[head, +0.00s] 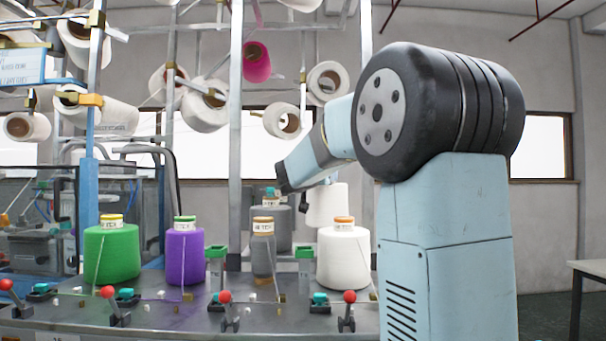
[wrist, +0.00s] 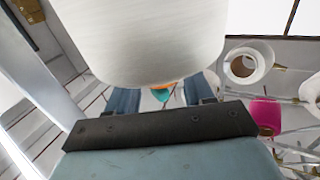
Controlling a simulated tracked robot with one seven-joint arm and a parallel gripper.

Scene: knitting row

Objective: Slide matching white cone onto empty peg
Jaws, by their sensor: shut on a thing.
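My gripper (wrist: 162,97) is shut on a large white cone (wrist: 142,40), which fills the top middle of the wrist view. An orange ring and a teal bit show at the cone's end between the two fingers. In the head view a white cone (head: 327,205) shows behind the front row, beside the end of my arm; it appears to be the held one. Another white cone (head: 343,262) with an orange top stands upright on the table. I cannot make out the empty peg.
A green cone (head: 112,250), a purple cone (head: 185,257) and a small grey cone (head: 263,255) stand along the table (head: 190,318). A dark grey cone (head: 278,228) stands behind. Upright poles and red-knobbed levers (head: 348,297) are close by. Several cones hang above.

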